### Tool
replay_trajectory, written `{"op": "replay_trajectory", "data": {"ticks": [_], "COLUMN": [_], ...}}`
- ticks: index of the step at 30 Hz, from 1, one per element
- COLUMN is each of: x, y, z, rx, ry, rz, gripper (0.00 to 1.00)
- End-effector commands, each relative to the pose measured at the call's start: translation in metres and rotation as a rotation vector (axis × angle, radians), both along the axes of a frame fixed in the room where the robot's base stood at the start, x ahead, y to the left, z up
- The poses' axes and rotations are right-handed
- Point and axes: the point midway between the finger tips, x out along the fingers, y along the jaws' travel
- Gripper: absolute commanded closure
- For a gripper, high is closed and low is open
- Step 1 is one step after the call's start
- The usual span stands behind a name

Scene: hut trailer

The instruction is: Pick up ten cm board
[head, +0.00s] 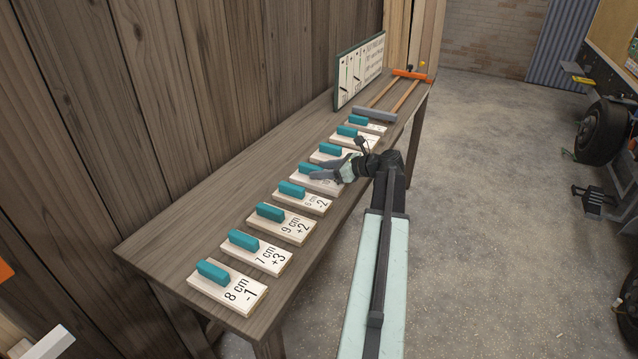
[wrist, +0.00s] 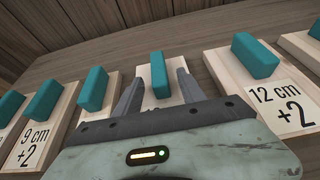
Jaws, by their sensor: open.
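A row of pale wooden boards with teal block handles lies on the table. The board (wrist: 158,101) in the middle of the wrist view has its teal handle (wrist: 160,74) between my gripper's fingers. In the head view this board (head: 303,184) is partly covered by my arm, and its label is mostly hidden, so I cannot confirm ten cm. My gripper (wrist: 159,88) is open, with one finger on each side of the handle and gaps visible. It also shows over the board in the head view (head: 322,168).
Neighbouring boards are close: the 12 cm +2 board (wrist: 236,75) on the right and a board marked -2 (head: 312,205) on the other side. A 9 cm +2 board (head: 282,228) lies nearer. A sign (head: 360,72) and an orange-ended frame (head: 395,93) stand at the table's far end.

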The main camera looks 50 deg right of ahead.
Motion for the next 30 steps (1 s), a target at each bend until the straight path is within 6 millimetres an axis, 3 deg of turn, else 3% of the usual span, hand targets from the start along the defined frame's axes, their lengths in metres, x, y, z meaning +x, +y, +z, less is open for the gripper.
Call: {"op": "replay_trajectory", "data": {"ticks": [3, 8, 14, 24, 30], "x": [0.013, 0.012, 0.012, 0.011, 0.011], "y": [0.004, 0.003, 0.003, 0.003, 0.002], "z": [-0.007, -0.005, -0.005, -0.003, 0.012], "rx": [0.000, 0.000, 0.000, 0.000, 0.000], "ry": [0.000, 0.000, 0.000, -0.001, -0.001], "rz": [0.001, -0.001, -0.001, -0.002, -0.002], "gripper": [0.53, 0.53, 1.00, 1.00, 1.00]}}
